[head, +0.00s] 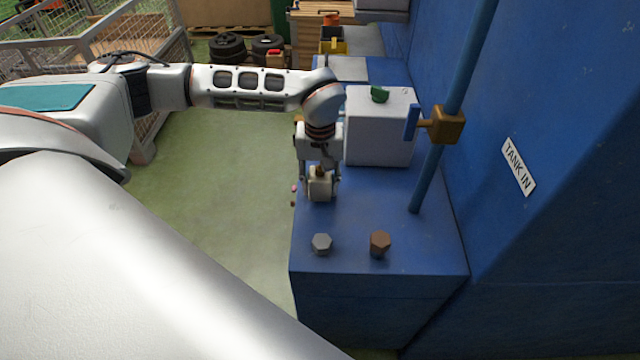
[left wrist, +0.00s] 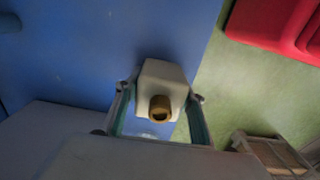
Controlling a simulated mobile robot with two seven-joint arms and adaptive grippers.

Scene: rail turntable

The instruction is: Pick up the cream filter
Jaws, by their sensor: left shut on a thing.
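The cream filter (head: 320,187) is a small pale block with a brass fitting on top, at the left edge of the blue ledge. My left gripper (head: 319,180) comes down over it from above and is shut on it. In the left wrist view the filter (left wrist: 165,84) sits between the two fingers of the left gripper (left wrist: 160,108), its brass fitting facing the camera. Whether its underside touches the ledge cannot be told. My right gripper is not in view.
The blue ledge (head: 345,225) holds a grey hex piece (head: 321,243) and a brown hex piece (head: 380,244) in front. A blue pipe (head: 429,175) with a brass valve (head: 446,125) rises at right.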

